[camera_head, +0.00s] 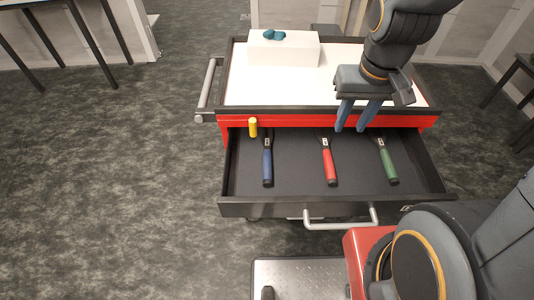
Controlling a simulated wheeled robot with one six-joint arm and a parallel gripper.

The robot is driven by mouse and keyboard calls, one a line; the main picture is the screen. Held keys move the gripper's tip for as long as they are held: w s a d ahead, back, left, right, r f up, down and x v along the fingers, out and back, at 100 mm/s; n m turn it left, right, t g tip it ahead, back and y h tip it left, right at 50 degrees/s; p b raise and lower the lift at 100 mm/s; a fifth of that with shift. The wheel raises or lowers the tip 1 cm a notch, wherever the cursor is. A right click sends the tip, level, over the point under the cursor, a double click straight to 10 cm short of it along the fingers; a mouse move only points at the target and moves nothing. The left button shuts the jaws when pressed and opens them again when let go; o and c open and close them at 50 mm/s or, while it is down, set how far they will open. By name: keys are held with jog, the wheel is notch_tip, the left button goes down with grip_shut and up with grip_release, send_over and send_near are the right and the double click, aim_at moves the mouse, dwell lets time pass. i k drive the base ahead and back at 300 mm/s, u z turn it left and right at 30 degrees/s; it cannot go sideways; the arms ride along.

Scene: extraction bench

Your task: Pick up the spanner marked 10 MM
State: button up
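An open drawer (290,207) holds three spanner-like tools, laid side by side and apart. One has a blue handle (267,167), one a red handle (329,168), and one a green handle (388,167). Each has a small pale label near its far end, too small to read, so I cannot tell which is marked 10 MM. My gripper (351,129) points down at the back of the drawer, between the red and green tools in the picture. Its two blue fingers are apart with nothing between them.
The drawer belongs to a red cart with a white top (245,90). A white box (283,48) with a teal object (274,35) stands on it. A yellow cylinder (253,127) is at the drawer's back left. A handle (340,224) sticks out in front.

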aim_at(266, 141)
jog(key=u, duration=1.55)
jog(key=k, duration=1)
jog(key=z, duration=0.95)
jog(key=i, duration=0.45)
jog(key=u, duration=0.05)
